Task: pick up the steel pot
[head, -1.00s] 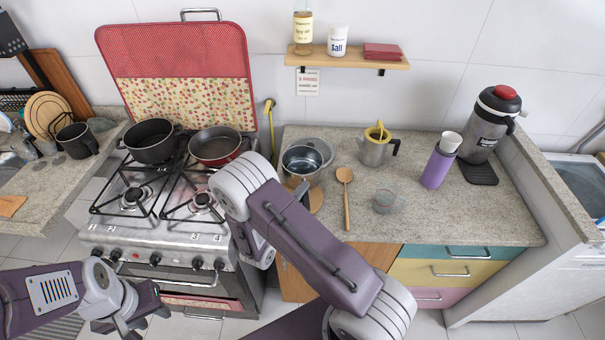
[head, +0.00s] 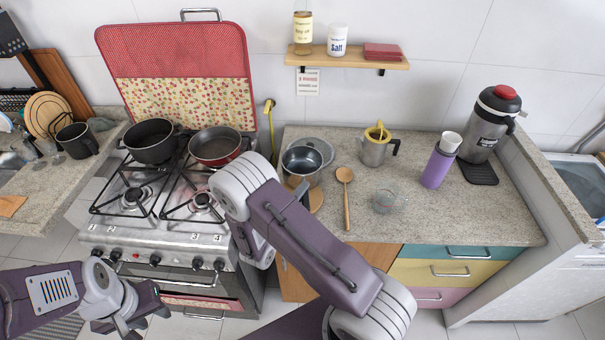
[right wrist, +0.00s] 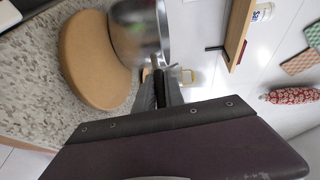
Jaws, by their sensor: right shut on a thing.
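The steel pot (head: 301,161) is at the left end of the granite counter, by the round cork trivet (head: 315,201). In the right wrist view the pot (right wrist: 137,35) is close ahead, beside the trivet (right wrist: 92,62). I cannot tell whether its base touches the trivet. My right gripper (right wrist: 163,80) is shut on the pot's handle; my right arm hides most of it in the head view. My left gripper (head: 128,322) is low at the left, in front of the stove and far from the pot. Its jaw opening is unclear.
The stove (head: 160,235) on the left holds a black pot (head: 151,141) and a red pan (head: 217,146). Right of the steel pot are a wooden spoon (head: 346,200), a glass cup (head: 385,201) and a metal pitcher (head: 374,150). A shelf (head: 345,61) hangs above.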

